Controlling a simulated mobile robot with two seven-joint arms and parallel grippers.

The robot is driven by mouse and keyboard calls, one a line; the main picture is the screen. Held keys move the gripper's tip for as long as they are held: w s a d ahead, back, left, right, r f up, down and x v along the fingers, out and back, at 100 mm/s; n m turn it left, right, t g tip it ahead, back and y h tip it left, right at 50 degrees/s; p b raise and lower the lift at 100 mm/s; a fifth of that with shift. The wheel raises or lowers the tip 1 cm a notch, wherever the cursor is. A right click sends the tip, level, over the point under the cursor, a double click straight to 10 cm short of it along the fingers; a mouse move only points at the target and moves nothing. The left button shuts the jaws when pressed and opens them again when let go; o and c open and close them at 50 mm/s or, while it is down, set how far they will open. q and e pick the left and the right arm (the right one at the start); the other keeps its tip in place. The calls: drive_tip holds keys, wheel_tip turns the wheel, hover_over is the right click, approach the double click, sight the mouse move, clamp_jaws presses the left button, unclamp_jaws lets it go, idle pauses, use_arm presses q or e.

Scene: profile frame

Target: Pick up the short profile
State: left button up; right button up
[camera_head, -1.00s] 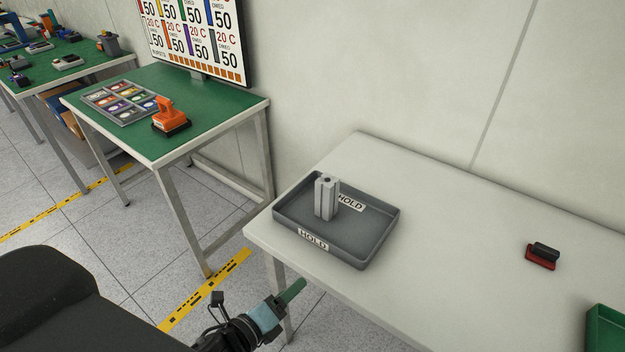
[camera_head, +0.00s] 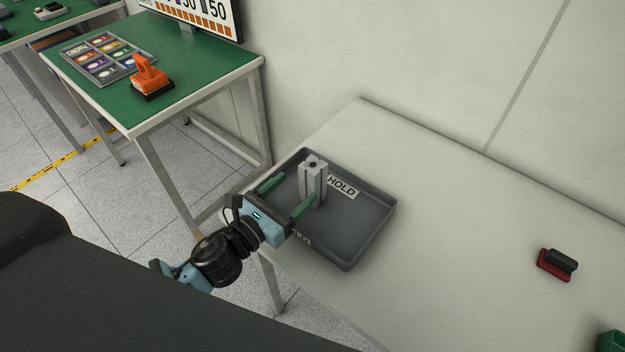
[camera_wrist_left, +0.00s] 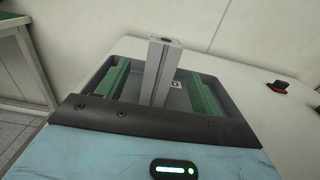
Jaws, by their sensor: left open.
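The short profile (camera_head: 313,180) is a light grey metal piece standing upright in the dark grey HOLD tray (camera_head: 366,236). It also shows in the left wrist view (camera_wrist_left: 161,72), standing between the two fingers and apart from both as far as I can see. My left gripper (camera_head: 287,194) is open at the tray's left side, with its green fingers pointing towards the profile, one on each side. The gripper also shows in the wrist view (camera_wrist_left: 160,95). It hides part of the tray's front left wall and front label. My right gripper is not in view.
The tray stands on a white table (camera_head: 440,200) by the wall. A red and black stamp-like object (camera_head: 556,264) lies to the right, and a green bin (camera_head: 611,341) shows at the lower right. A green-topped table (camera_head: 185,75) with an orange tool (camera_head: 150,76) stands at the left.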

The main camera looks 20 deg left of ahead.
sight(306, 174)
use_arm(q)
drive_tip(key=shift+x, duration=0.95)
drive_tip(key=shift+w+r, duration=0.1)
drive_tip(key=shift+r, duration=0.1)
drive_tip(key=w, duration=0.1)
drive_tip(key=w+d+p, duration=0.1)
drive_tip(key=w+r, duration=0.1)
drive_tip(key=w, duration=0.1)
drive_tip(key=shift+d+r, duration=0.1)
drive_tip(key=shift+d, duration=0.25)
drive_tip(key=shift+w+d, duration=0.15)
drive_tip(key=shift+w, duration=0.15)
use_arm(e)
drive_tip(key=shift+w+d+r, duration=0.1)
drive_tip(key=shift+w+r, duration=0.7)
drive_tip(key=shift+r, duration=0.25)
use_arm(q)
drive_tip(key=shift+c, duration=0.8)
drive_tip(key=c, duration=1)
drive_tip(key=shift+c, duration=0.2)
